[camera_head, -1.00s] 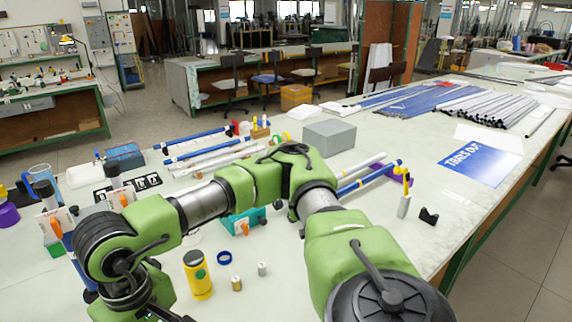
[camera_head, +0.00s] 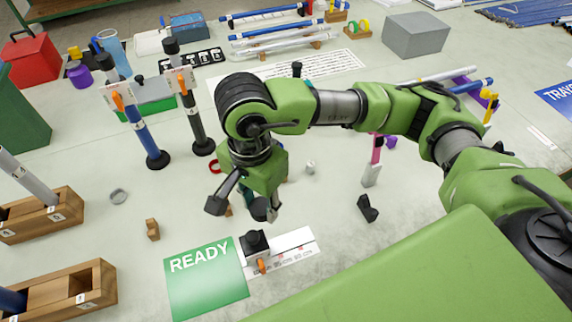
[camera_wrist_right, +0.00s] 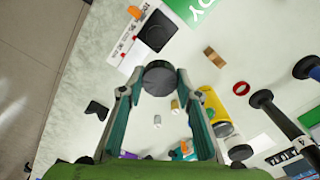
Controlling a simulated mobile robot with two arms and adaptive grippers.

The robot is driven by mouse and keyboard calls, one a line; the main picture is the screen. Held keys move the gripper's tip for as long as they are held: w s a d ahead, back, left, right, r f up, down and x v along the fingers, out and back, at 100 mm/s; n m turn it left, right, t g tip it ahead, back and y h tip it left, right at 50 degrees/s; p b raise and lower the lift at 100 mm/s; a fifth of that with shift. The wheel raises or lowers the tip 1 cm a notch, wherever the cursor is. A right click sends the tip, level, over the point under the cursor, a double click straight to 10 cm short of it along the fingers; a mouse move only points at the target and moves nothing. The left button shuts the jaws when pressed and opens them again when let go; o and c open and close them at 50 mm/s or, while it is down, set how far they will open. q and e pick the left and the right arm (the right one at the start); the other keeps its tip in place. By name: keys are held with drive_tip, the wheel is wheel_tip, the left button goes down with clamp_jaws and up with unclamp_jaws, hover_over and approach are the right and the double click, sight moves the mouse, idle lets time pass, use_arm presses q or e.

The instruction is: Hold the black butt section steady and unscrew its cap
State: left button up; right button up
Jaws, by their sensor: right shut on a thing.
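The black butt section (camera_head: 190,112) stands upright in a round black foot, with a labelled white plate and orange lever near its top. A dark cylinder tops it; I cannot tell whether this is a cap. It also shows at the right of the right wrist view (camera_wrist_right: 285,122). My right gripper (camera_head: 240,207) points down over the table, to the right of the section and apart from it. In the right wrist view its fingertips close on a dark round cap-like piece (camera_wrist_right: 160,77). My left gripper is out of view.
A blue section (camera_head: 145,135) stands left of the black one. A black square fixture (camera_head: 255,243) and the green READY mat (camera_head: 205,280) lie in front of the gripper. Wooden racks (camera_head: 65,292) stand at lower left. A yellow bottle (camera_wrist_right: 216,112) is near the gripper.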

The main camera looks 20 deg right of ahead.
drive_tip(key=shift+s+a+r+m, duration=0.1)
drive_tip(key=shift+a+m, duration=0.6)
drive_tip(key=shift+m, duration=0.2)
drive_tip(key=shift+w+d+m+p, duration=0.1)
drive_tip(key=shift+w+m+p, duration=0.2)
drive_tip(key=shift+w+p, duration=0.05)
drive_tip(key=w+d+f+p, duration=0.1)
drive_tip(key=w+d+f, duration=0.1)
drive_tip(key=w+f, duration=0.1)
drive_tip(key=w+d+f+p, duration=0.2)
drive_tip(key=w+d+f, duration=0.1)
drive_tip(key=w+d+f+p, duration=0.1)
drive_tip(key=w+d+f, duration=0.1)
drive_tip(key=w+f, duration=0.1)
drive_tip(key=shift+w+d, duration=0.2)
drive_tip(key=shift+w, duration=0.2)
drive_tip(key=shift+w+d+f+p, duration=0.25)
drive_tip(key=shift+w+f+p, duration=0.05)
drive_tip(key=shift+f, duration=0.15)
wheel_tip(320, 180, down, 2)
drive_tip(key=shift+f+p, duration=0.1)
drive_tip(key=shift+p, duration=0.75)
drive_tip(key=shift+f, duration=0.65)
drive_tip(key=o, duration=0.9)
drive_tip(key=shift+r, duration=0.1)
